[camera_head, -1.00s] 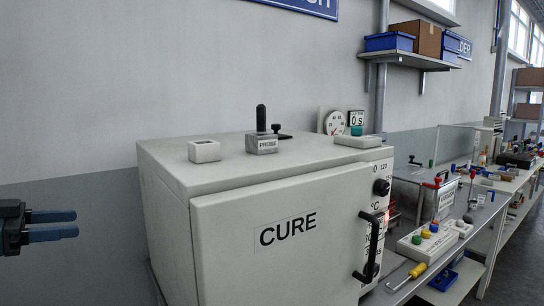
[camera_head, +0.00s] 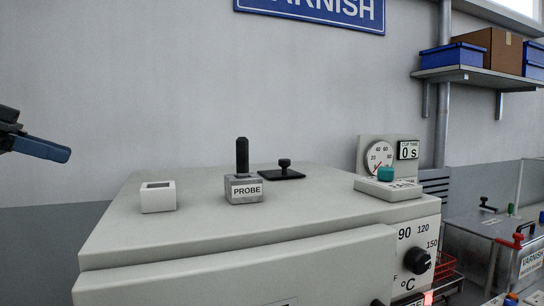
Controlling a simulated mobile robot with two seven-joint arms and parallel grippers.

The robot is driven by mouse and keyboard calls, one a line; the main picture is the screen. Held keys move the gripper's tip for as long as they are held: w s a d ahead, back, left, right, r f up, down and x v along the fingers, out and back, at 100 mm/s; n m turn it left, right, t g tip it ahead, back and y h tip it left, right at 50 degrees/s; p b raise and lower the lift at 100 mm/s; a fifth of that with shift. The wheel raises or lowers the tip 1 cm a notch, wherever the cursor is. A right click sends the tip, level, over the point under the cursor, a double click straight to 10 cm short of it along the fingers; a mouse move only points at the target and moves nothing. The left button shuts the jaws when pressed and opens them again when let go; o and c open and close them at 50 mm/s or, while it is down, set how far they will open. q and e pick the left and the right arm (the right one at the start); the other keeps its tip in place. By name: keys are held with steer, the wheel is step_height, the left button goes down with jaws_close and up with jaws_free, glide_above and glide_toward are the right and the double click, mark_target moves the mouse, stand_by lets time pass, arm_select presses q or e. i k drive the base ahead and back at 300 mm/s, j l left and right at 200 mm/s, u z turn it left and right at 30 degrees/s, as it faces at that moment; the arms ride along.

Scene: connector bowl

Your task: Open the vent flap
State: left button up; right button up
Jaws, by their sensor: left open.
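The vent flap appears to be the flat black plate with a small knob (camera_head: 282,172) on top of the white cure oven (camera_head: 300,210). It lies flat against the top, behind and right of the probe block (camera_head: 245,188). My left gripper (camera_head: 58,152) is at the left edge of the head view, in the air left of the oven and well apart from the flap. It is open and empty; its fingers overlap in this view. My right gripper is not in view.
A black probe (camera_head: 242,155) stands upright in its block, close in front of the flap. A small white open box (camera_head: 158,197) sits at the left of the top. A green-button unit (camera_head: 388,185) and a dial gauge (camera_head: 380,156) stand at the right.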

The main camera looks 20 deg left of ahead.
mark_target(284, 172)
steer(key=i+l, duration=0.95)
